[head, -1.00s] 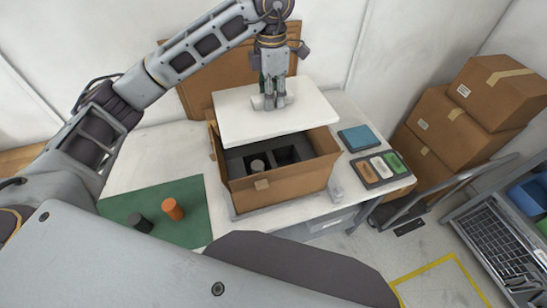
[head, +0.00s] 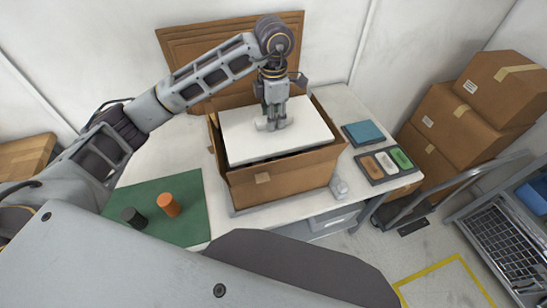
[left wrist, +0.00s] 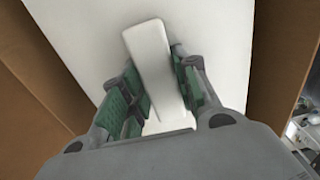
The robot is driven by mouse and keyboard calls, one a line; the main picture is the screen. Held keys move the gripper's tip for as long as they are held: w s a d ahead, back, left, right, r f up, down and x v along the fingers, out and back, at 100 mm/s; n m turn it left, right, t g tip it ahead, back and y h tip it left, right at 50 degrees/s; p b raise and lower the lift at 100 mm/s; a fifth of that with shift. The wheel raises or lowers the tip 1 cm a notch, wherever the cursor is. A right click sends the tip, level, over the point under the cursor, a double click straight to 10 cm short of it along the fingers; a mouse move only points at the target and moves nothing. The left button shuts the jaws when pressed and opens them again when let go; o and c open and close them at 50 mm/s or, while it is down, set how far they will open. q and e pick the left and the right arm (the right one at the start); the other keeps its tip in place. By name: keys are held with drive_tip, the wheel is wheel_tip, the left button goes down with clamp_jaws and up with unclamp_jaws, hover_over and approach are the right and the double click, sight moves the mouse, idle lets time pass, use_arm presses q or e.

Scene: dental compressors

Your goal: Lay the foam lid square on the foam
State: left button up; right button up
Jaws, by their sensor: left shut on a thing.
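The white foam lid (head: 300,132) lies at the mouth of the open cardboard box (head: 285,180). It covers most of the opening, with a dark gap along the front edge. My left gripper (head: 271,123) is shut on the lid's raised handle, which shows between the finger pads (left wrist: 157,85) in the left wrist view. The lid also fills the middle of that view (left wrist: 85,35). The foam inside the box is almost wholly hidden under the lid. I cannot tell whether the lid touches the foam. My right gripper is not in view.
A green mat (head: 165,222) with an orange cylinder (head: 168,204) and a dark cylinder (head: 134,217) is left of the box. A tray of coloured blocks (head: 388,164) and a blue block (head: 364,134) are to the right. Stacked cartons (head: 465,115) stand beyond.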

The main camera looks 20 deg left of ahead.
use_arm(q)
wheel_tip(320, 180, down, 2)
drive_tip(key=shift+f, duration=0.7)
wheel_tip(320, 180, down, 5)
drive_tip(key=shift+f+p, duration=0.15)
drive_tip(key=shift+p, duration=0.15)
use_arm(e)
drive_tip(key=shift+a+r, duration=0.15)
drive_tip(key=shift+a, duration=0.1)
use_arm(q)
drive_tip(key=shift+f, duration=0.1)
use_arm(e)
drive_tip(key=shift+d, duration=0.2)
